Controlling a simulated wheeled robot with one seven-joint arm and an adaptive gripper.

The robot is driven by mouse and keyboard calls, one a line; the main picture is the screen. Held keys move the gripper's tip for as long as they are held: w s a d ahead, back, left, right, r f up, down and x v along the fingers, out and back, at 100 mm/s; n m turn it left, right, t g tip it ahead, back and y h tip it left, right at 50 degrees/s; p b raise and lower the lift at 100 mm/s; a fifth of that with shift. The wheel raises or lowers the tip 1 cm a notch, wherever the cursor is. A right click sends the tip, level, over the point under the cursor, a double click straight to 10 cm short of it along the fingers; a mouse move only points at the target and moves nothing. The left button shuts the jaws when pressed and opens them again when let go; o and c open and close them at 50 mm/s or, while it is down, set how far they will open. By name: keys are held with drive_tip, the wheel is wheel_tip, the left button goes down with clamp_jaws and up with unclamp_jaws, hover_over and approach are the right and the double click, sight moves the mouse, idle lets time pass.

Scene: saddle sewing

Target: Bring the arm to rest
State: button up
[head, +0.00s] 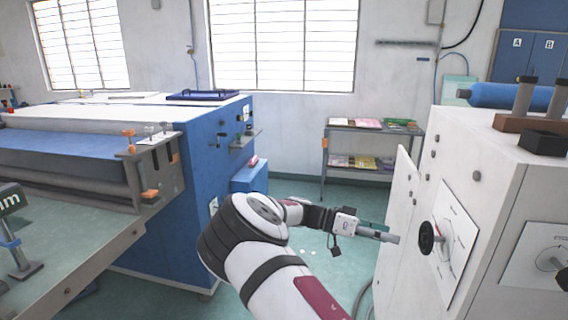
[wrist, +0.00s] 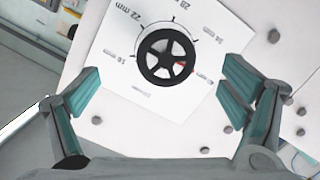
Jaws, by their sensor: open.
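My arm reaches from the bottom of the head view toward the white machine at right. My gripper (head: 388,236) is held out in the air near the dial side of that machine. In the wrist view my gripper (wrist: 158,95) is open, with its two teal-lined fingers wide apart and nothing between them. A black dial knob (wrist: 166,55) on a white scale plate lies beyond the fingers, and no finger appears to touch it. The knob also shows in the head view (head: 431,238), a little to the right of the fingertips.
The white machine (head: 520,190) stands close on the right, with an open panel (head: 400,215) at its left edge. A large blue and white machine (head: 190,150) stands at left. A shelf (head: 345,128) stands at the back wall. Green floor is free between them.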

drive_tip(key=s+d+r+n+y, duration=0.2)
drive_tip(key=s+d+y, duration=0.1)
drive_tip(key=s+y, duration=0.3)
drive_tip(key=s+a+r+n+t+y, duration=0.3)
drive_tip(key=s+a+r+n, duration=0.1)
drive_tip(key=s, duration=0.4)
drive_tip(key=s+a+r+n+t+y, duration=0.3)
drive_tip(key=s+a+r+n+t, duration=0.1)
drive_tip(key=s, duration=0.4)
drive_tip(key=s+a+r+n+t+y, duration=0.3)
drive_tip(key=s+a+r+n+t, duration=0.1)
drive_tip(key=s, duration=0.4)
wheel_tip(320, 180, up, 2)
drive_tip(key=shift+s+a+r+n, duration=0.25)
drive_tip(key=shift+a+n, duration=0.45)
drive_tip(key=shift+n, duration=0.1)
